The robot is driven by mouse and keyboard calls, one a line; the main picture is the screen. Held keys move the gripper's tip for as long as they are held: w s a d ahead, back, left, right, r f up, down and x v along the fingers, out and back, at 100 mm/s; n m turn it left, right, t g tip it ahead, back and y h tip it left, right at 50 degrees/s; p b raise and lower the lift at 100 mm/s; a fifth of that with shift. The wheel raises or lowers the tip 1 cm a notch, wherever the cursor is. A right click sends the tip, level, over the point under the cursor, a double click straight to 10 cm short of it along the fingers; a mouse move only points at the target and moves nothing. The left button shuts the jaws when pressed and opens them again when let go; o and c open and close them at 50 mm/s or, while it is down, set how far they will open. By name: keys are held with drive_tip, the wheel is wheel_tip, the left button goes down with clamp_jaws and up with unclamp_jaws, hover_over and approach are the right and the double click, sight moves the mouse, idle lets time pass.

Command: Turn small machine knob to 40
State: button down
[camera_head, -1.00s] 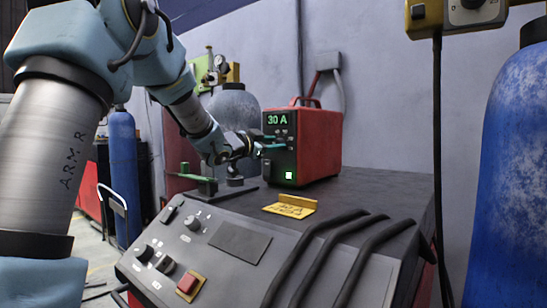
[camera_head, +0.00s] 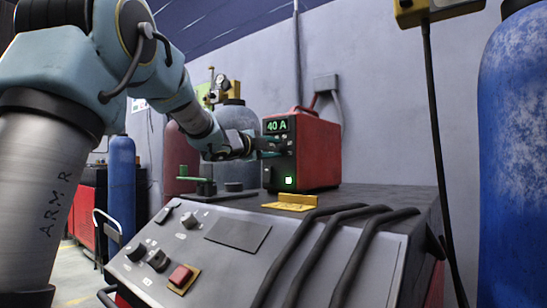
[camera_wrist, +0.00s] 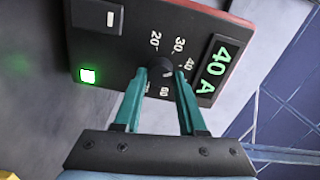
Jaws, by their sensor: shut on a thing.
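The small machine is a red box (camera_head: 318,152) with a black front panel, standing on the dark bench top. Its green display (camera_head: 276,126) reads 40 A, and it also shows sideways in the wrist view (camera_wrist: 218,69). The small dark knob (camera_wrist: 160,67) sits on the panel among printed numbers including 20, 30 and 40. My gripper (camera_wrist: 160,76) has its two teal fingers closed on either side of the knob. In the head view my gripper (camera_head: 270,147) reaches the panel from the left. The fingers partly hide the knob, and I cannot read its pointer.
A green lit square (camera_wrist: 88,76) glows on the panel. A sloped control console (camera_head: 235,235) with knobs, a red button and thick black cables fills the foreground. Blue cylinders (camera_head: 515,150) stand at the sides.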

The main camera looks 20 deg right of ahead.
drive_tip(key=shift+f+m+b, duration=0.1)
drive_tip(key=shift+m+b, duration=0.3)
drive_tip(key=shift+m, duration=0.5)
drive_tip(key=c, duration=0.5)
unclamp_jaws()
drive_tip(key=shift+a, duration=0.1)
drive_tip(key=b+v, duration=0.1)
drive_tip(key=v, duration=0.9)
drive_tip(key=shift+s+a, duration=0.2)
drive_tip(key=shift+a, duration=0.05)
